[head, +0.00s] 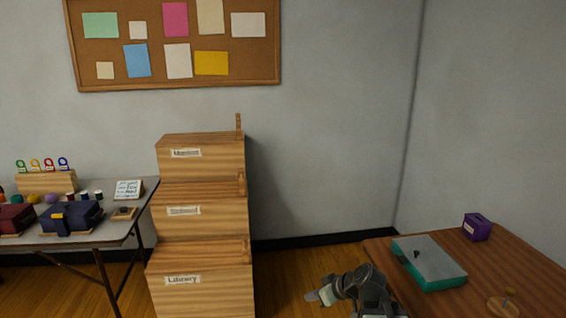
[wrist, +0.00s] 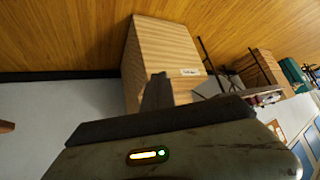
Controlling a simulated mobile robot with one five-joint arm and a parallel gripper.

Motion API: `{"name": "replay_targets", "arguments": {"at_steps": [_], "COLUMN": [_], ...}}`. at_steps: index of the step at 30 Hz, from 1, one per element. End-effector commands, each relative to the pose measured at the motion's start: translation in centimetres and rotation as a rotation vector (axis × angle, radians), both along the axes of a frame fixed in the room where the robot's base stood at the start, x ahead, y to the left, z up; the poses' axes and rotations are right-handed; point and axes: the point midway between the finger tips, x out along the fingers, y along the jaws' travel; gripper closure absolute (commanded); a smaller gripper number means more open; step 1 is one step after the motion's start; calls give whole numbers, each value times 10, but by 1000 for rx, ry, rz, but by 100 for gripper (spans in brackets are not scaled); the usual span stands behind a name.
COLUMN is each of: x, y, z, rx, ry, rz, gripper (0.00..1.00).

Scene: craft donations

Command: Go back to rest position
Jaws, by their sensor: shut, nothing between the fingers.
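My gripper (head: 314,297) shows at the bottom middle of the head view, at the end of my folded grey arm. It is shut and holds nothing. It is in the air left of the brown wooden table (head: 380,252) and right of the stacked wooden boxes. In the wrist view, a dark and grey worn part of my own arm with a small lit indicator fills the lower middle. The wrist view appears rotated and shows the wooden boxes (wrist: 165,50) beyond it.
The stacked wooden boxes (head: 205,225) stand against the wall. A grey table (head: 125,212) with craft items is at left. On the brown table are a teal-edged case (head: 430,262), a purple box (head: 477,227) and a round wooden piece (head: 503,307). Floor (head: 290,262) between is clear.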

Motion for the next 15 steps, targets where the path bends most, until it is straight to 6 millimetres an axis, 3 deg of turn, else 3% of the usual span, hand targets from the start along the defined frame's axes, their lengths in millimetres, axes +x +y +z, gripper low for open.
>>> {"name": "replay_targets", "arguments": {"at_steps": [1, 3, 5, 9, 13, 15], "x": [-19, -44, -62, -97, -118, -117], "y": [13, 11, -4, -55, -74, -73], "z": [-18, -39, -52, -66, -68, -33], "rx": [-60, -148, -223, -363, -378, -374], "ry": [103, 250, 362, 571, 706, 702], "rz": [1, -51, -136, -410, -669, -671], "gripper": [100, 100, 100, 100, 100, 100]}}
